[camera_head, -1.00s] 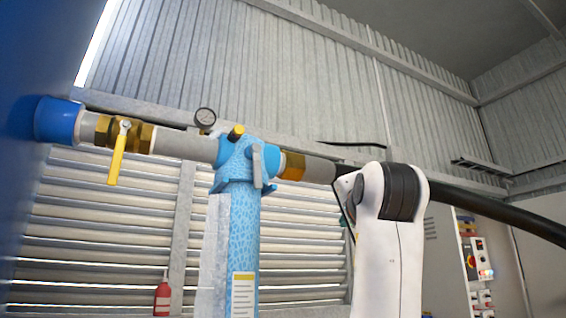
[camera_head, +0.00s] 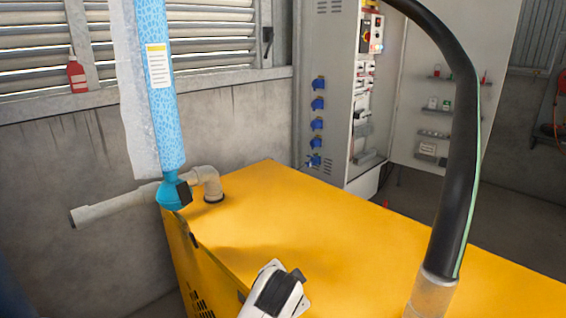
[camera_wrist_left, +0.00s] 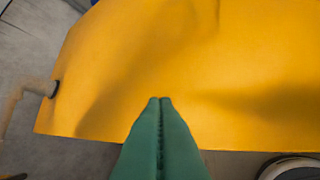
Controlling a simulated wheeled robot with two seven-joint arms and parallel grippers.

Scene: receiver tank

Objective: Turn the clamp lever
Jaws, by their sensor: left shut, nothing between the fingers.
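No clamp lever can be made out in either current view; the top of the blue patterned column (camera_head: 160,95) is cut off by the head view's upper edge. The column's lower end has a teal fitting (camera_head: 170,196) with a dark part beside it. My left gripper (camera_wrist_left: 160,100) shows in the left wrist view as two green fingers pressed together, with nothing between them. They point over the yellow cabinet top (camera_wrist_left: 200,55); the gap to it cannot be told. A white and black arm link of mine shows low in the head view, but no fingers show there.
The yellow cabinet (camera_head: 300,215) fills the lower middle. A grey pipe (camera_head: 115,205) with an elbow runs beside the column's base. A thick black hose (camera_head: 460,150) rises at the right.

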